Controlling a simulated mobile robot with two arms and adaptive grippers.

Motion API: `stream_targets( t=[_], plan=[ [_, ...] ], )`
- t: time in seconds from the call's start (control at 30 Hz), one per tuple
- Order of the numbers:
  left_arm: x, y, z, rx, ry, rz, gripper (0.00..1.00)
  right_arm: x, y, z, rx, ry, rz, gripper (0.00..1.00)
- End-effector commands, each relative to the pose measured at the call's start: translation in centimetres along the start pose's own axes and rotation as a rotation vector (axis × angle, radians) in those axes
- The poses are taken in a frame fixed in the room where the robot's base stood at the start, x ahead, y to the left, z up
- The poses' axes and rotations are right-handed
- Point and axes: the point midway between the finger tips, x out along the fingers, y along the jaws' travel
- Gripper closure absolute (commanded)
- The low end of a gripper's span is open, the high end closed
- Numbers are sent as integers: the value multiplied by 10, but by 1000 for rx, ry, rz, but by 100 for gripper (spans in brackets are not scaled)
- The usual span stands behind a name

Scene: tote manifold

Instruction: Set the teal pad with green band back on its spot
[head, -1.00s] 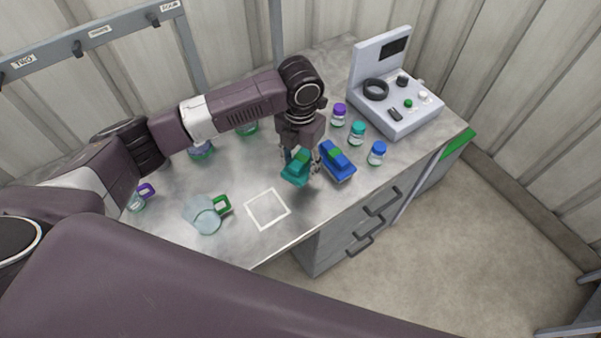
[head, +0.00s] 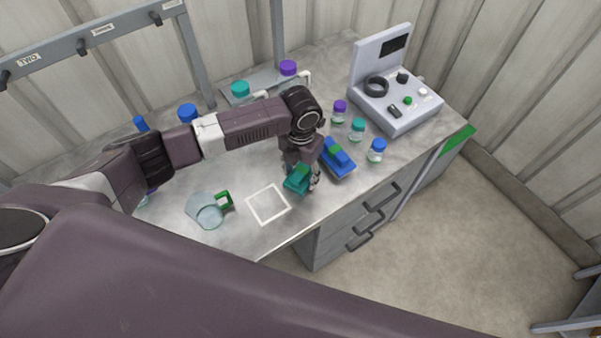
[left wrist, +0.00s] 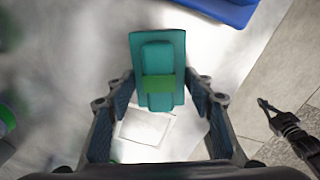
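The teal pad with a green band (head: 298,181) is at my left gripper (head: 307,178), over the bench's front part, just right of the white square outline (head: 268,205). In the left wrist view the pad (left wrist: 159,55) lies between the fingertips of my left gripper (left wrist: 160,80), which appear to meet its side edges. The outline (left wrist: 146,126) shows partly below the pad there. Whether the pad's underside touches the bench is hidden.
A blue pad with a green band (head: 338,159) lies close right of the gripper. Several capped jars, such as the blue-capped one (head: 376,151), and a control box (head: 397,105) stand farther right. A clear jug with green handle (head: 207,210) stands left of the outline, which is empty.

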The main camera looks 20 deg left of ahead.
Motion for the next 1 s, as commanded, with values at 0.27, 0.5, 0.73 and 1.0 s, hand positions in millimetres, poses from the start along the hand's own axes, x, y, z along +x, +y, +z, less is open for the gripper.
stream_targets(
  t=[0.27, 0.5, 0.73, 1.0],
  plan=[
    [0, 0, 0, 0, 1, 0, 36, 0, -6, 0, 0, 0, -7, 100],
    [-9, 0, 1, 1, -3, -1, 36, 1, -6, 0, 0, 0, -7, 100],
    [-52, 0, 2, 1, -6, 0, 36, 12, -6, 1, -1, -1, -6, 100],
    [-104, 0, 1, 0, -3, 0, 36, 23, -3, 3, -1, -2, -3, 100]
  ],
)
